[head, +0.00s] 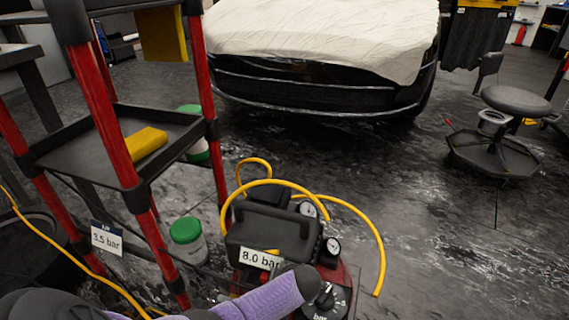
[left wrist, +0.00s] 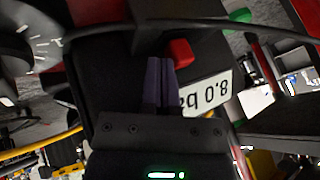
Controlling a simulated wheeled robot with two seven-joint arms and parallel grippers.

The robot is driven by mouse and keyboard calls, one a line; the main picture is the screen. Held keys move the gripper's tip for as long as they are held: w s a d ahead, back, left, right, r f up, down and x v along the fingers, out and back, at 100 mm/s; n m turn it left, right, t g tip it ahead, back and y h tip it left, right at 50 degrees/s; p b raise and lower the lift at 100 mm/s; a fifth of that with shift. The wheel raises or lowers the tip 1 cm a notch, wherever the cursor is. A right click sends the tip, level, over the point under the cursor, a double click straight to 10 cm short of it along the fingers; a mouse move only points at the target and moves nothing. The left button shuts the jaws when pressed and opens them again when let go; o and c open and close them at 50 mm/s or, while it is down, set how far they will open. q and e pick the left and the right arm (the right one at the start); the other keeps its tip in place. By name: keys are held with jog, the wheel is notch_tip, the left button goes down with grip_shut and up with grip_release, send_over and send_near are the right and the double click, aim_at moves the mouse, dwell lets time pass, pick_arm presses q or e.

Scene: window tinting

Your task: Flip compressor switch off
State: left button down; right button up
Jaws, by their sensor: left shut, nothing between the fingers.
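The compressor (head: 272,232) is a dark unit with gauges and a yellow hose, standing on the floor at the bottom middle of the head view. Its white 8.0 bar label (head: 259,258) also shows upside down in the left wrist view (left wrist: 208,94). A red switch (left wrist: 180,53) sticks out of the dark housing in the left wrist view. My left gripper (left wrist: 160,62) is shut and empty, its purple fingertips just left of the red switch. Whether they touch it I cannot tell. In the head view my purple left arm covers the compressor's lower front.
A black knob marked bar (head: 325,298) sits beside my arm. A red-framed cart (head: 180,122) with a yellow block stands left, near a green-lidded jar (head: 187,240). A covered car (head: 320,75) stands behind and a stool (head: 515,100) at right. Floor right of the compressor is clear.

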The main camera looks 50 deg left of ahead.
aim_at(261, 276)
pick_arm(q)
jog(key=shift+s+a, duration=0.1)
jog(key=shift+a, duration=0.05)
jog(key=shift+s+a+r+p, duration=0.1)
jog(key=shift+s+a+p, duration=0.2)
jog(key=shift+a, duration=0.25)
jog(key=shift+s+a+p, duration=0.2)
jog(key=shift+s+a, duration=0.05)
jog(key=shift+a, duration=0.25)
jog(key=shift+s+a, duration=0.25)
jog(key=shift+a, duration=0.15)
pick_arm(e)
jog(key=shift+s+r, duration=0.45)
jog(key=shift+s, duration=0.3)
